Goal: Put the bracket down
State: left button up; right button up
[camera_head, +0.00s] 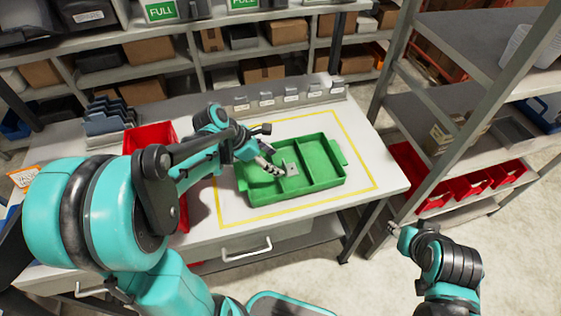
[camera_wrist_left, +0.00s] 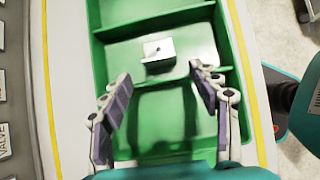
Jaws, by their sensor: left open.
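The bracket (camera_head: 291,169) is a small pale metal piece with a hole. It lies in the green divided tray (camera_head: 312,188) on the table. In the left wrist view the bracket (camera_wrist_left: 158,50) rests on the tray floor, with a divider on either side of it. My left gripper (camera_head: 272,152) is over the tray, just left of the bracket. In its wrist view its two fingers (camera_wrist_left: 160,76) are spread apart with nothing between them, and the bracket is beyond the fingertips. My right gripper (camera_head: 402,232) is low at the right, away from the table; its jaws are not clear.
A yellow outline (camera_head: 361,160) surrounds the tray on the white table. A red bin (camera_head: 150,136) stands to the left, partly behind my left arm. Small labelled holders (camera_head: 266,102) line the back edge. A shelf rack with red bins (camera_head: 466,188) stands at the right.

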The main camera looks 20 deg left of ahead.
pick_arm(q)
jog(key=p+v, duration=0.2)
jog(key=v, duration=0.5)
jog(key=s+d+r+m+t+y, duration=0.1)
jog(key=s+m, duration=0.4)
jog(key=m, duration=0.7)
jog(key=s+d+m+t+y, duration=0.2)
jog(key=s+d+m+y, duration=0.2)
jog(key=m, duration=0.9)
jog(key=shift+s+d+r+y, duration=0.15)
jog(key=shift+s+r+y, duration=0.25)
jog(key=shift+s, duration=0.7)
jog(key=shift+f, duration=0.1)
